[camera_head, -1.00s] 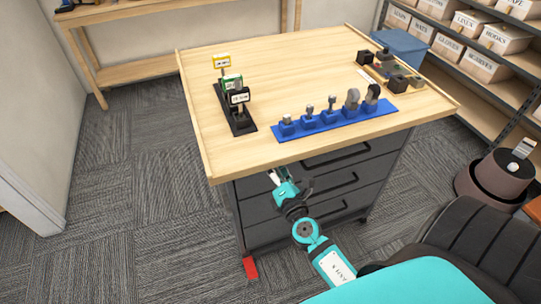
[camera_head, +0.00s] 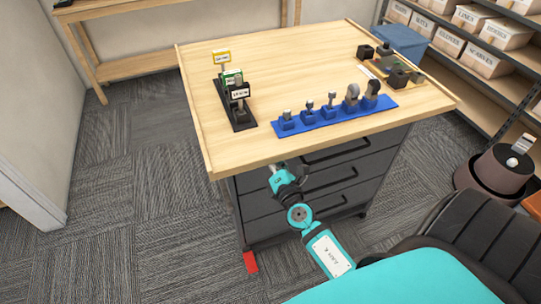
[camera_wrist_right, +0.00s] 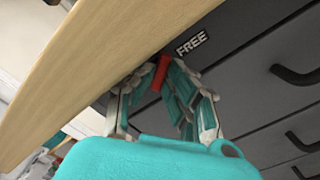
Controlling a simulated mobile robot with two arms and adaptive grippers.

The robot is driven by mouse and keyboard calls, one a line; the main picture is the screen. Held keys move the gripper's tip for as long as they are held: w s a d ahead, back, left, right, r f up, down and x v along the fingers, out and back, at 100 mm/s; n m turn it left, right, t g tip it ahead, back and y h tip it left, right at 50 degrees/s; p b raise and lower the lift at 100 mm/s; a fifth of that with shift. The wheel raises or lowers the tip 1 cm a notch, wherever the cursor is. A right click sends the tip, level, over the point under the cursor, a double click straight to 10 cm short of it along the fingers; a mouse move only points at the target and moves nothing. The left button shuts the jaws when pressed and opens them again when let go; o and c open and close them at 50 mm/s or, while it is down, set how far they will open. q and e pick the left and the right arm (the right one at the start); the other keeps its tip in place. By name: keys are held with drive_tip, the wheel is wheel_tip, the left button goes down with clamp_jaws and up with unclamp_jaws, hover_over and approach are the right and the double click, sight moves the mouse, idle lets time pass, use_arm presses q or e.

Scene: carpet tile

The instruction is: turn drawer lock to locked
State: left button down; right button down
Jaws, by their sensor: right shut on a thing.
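The drawer cabinet (camera_head: 330,178) is dark grey, with several drawers under a wooden top. In the right wrist view a small red lock part (camera_wrist_right: 162,73) shows on the cabinet front, just under the tabletop edge. A plate reading "FREE" (camera_wrist_right: 192,44) is to its upper right. My right gripper (camera_wrist_right: 164,78) is shut on the red lock part, with a finger on either side of it. In the head view the right gripper (camera_head: 276,173) is at the cabinet's upper left front, and the lock is hidden there. My left gripper is not in view.
The wooden tabletop (camera_head: 290,70) overhangs the gripper closely. On it stand a blue rack (camera_head: 335,118) of knobs and a black stand (camera_head: 240,122) with small signs. Dark drawer handles (camera_head: 335,152) stick out right of the gripper. A red piece (camera_head: 250,262) is at the cabinet's foot.

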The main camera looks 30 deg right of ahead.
drive_tip(key=shift+n, duration=0.4)
drive_tip(key=n+p, duration=0.2)
drive_tip(key=n, duration=0.8)
drive_tip(key=shift+f, duration=0.1)
idle(0.5)
drive_tip(key=c, duration=1.4)
unclamp_jaws()
drive_tip(key=shift+o, duration=0.2)
drive_tip(key=v, duration=1.2)
